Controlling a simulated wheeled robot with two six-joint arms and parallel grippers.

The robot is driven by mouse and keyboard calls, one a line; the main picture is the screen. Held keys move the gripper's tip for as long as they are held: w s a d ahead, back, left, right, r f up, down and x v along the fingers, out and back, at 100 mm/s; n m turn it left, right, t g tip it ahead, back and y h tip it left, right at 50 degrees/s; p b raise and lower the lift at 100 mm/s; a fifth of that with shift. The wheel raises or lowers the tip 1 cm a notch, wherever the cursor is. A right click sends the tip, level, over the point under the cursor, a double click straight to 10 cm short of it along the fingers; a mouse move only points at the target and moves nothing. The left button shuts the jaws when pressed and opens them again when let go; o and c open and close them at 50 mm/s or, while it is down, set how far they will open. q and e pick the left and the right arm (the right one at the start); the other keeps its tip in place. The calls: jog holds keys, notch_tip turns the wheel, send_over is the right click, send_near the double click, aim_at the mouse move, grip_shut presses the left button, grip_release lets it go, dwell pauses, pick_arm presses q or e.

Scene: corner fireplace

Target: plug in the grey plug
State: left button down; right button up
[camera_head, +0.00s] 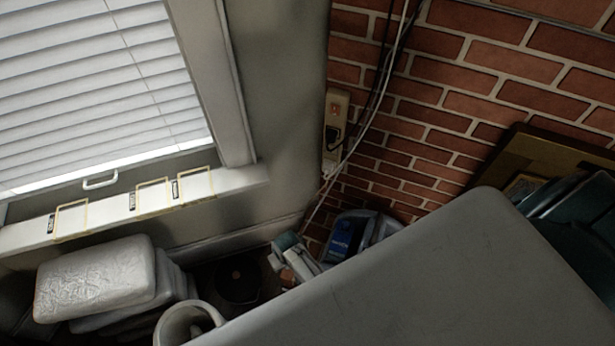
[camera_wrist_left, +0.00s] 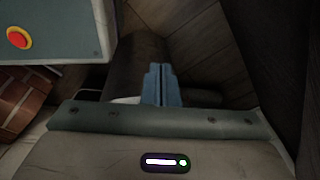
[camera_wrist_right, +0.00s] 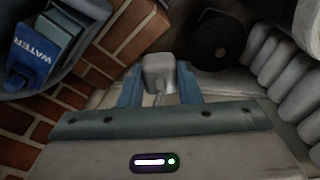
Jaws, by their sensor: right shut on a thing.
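A grey plug (camera_wrist_right: 158,72) is held between the blue fingertips of my right gripper (camera_wrist_right: 159,85) in the right wrist view. Its cord runs back between the fingers. My left gripper (camera_wrist_left: 160,85) has its blue fingers together in the left wrist view, with nothing seen between them. In the head view a beige power strip (camera_head: 335,112) hangs upright at the wall corner. A black plug (camera_head: 332,138) sits in its lower part.
Cables (camera_head: 382,80) hang along the brick wall (camera_head: 480,95) beside the strip. A blue WATER box (camera_wrist_right: 38,50), a dark round object (camera_wrist_right: 217,42) and stacked padded items (camera_wrist_right: 285,80) are around my right gripper. A box with a red button (camera_wrist_left: 18,38) is by my left.

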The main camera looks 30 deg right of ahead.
pick_arm(q)
jog(key=w+b, duration=0.9)
jog(key=b, duration=0.2)
jog(key=w+d+r+b, duration=0.1)
jog(key=r+b, duration=0.4)
jog(key=w+d+r+t+b, duration=0.1)
jog(key=w+r+b, duration=0.1)
jog(key=r+b, duration=0.3)
jog(key=shift+w+d+b, duration=0.25)
jog(key=shift+d+b, duration=0.05)
